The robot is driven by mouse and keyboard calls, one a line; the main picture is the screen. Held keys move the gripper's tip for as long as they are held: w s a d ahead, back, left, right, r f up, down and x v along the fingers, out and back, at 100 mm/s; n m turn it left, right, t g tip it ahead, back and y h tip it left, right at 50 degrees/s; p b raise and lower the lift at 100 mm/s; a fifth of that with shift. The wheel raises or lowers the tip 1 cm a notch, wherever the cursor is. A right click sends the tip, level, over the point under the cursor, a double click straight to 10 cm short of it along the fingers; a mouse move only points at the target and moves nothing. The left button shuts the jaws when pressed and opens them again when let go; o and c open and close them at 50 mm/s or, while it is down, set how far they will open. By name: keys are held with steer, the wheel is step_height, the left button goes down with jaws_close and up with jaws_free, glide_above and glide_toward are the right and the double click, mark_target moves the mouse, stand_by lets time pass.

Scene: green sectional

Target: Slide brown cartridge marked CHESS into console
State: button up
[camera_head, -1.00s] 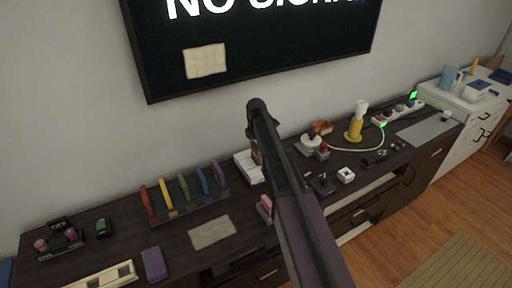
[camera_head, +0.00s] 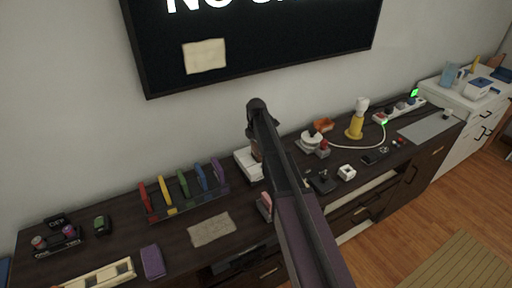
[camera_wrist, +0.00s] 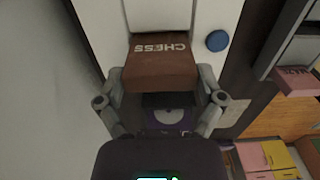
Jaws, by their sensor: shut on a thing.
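The brown cartridge marked CHESS (camera_wrist: 160,68) is between the two fingers of my gripper (camera_wrist: 160,82), which is shut on it. Its lettering appears upside down in the wrist view. The white console (camera_wrist: 116,18) with a round blue button lies directly beyond the cartridge, whose far edge overlaps it. I cannot tell whether the cartridge has entered a slot. In the head view the console (camera_head: 245,163) stands against the wall, partly hidden by my arm. Only a sliver of the brown cartridge (camera_head: 257,151) shows there, and my fingers are hidden.
A rack with several coloured cartridges (camera_head: 182,191) stands left of the console. A pink cartridge (camera_wrist: 294,82) is at the right of the wrist view. A beige mat (camera_head: 211,229) lies in front. A television hangs above.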

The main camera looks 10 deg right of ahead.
steer(key=shift+f+b, duration=1.05)
steer(key=shift+f, duration=0.1)
steer(key=o, duration=0.8)
steer(key=shift+r, duration=0.1)
steer(key=shift+r, duration=0.2)
step_height(320, 180, up, 10)
steer(key=p, duration=1.1)
steer(key=shift+r, duration=0.25)
stand_by(0.4)
steer(key=s+m, duration=0.7)
steer(key=s, duration=0.2)
steer(key=s+m, duration=0.7)
steer(key=s, duration=0.3)
steer(key=s+m, duration=0.7)
steer(key=s, duration=0.3)
steer(key=shift+s+a+m, duration=0.1)
steer(key=shift+a+m, duration=0.1)
steer(key=shift+m, duration=0.1)
